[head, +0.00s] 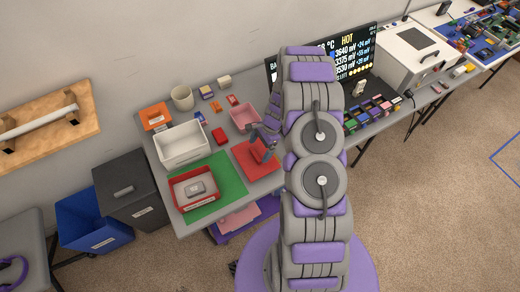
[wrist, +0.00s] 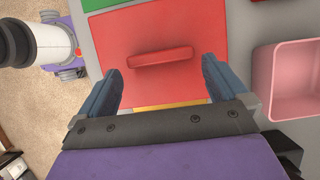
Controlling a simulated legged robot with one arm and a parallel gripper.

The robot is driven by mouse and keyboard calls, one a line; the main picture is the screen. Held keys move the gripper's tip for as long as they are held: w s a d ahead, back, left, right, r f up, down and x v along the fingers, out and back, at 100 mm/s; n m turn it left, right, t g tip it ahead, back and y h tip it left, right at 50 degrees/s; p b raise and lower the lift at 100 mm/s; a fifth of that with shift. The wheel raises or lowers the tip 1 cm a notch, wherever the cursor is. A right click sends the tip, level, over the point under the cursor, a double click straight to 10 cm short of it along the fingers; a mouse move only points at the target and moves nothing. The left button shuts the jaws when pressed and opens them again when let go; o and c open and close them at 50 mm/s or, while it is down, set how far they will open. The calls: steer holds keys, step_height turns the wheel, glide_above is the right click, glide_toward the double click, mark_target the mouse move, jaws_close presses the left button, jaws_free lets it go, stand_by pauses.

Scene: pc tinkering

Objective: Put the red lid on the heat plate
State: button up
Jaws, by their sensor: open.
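The red lid (head: 250,165) is a flat red square lying on the table at the right edge of the green mat. In the wrist view the lid (wrist: 120,35) fills the middle, with a raised red bar handle (wrist: 160,57) across it. My gripper (wrist: 162,66) is open over the lid, one finger beyond each end of the handle, with visible gaps. In the head view my gripper (head: 264,143) is just above the lid, partly hiding it. An open red-rimmed box (head: 176,199) on the mat holds a grey block (head: 195,189). I cannot tell which thing is the heat plate.
A pink bin (head: 245,116) stands behind the lid; in the wrist view it (wrist: 262,80) is close on the right. A white bin (head: 181,143) stands behind the green mat (head: 228,174). A yellow strip (wrist: 170,107) shows at the lid's near edge.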

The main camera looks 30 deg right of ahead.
steer(key=d+f+p+v, duration=0.1)
steer(key=d+v, duration=0.1)
steer(key=v, duration=1.2)
steer(key=s+a+r+n, duration=0.35)
steer(key=a+r, duration=0.35)
steer(key=r, duration=0.3)
steer(key=s+a+r+n+g+h+b, duration=0.25)
steer(key=s+a+r+n, duration=0.8)
steer(key=s, duration=0.55)
steer(key=s+a+r+n+h, duration=0.1)
steer(key=s, duration=0.5)
steer(key=s+a+r+n+h+b, duration=0.1)
steer(key=s+a+n, duration=0.1)
steer(key=s, duration=0.5)
steer(key=shift+r+n+t, duration=0.2)
steer(key=shift+n+t, duration=0.1)
steer(key=shift+t, duration=0.15)
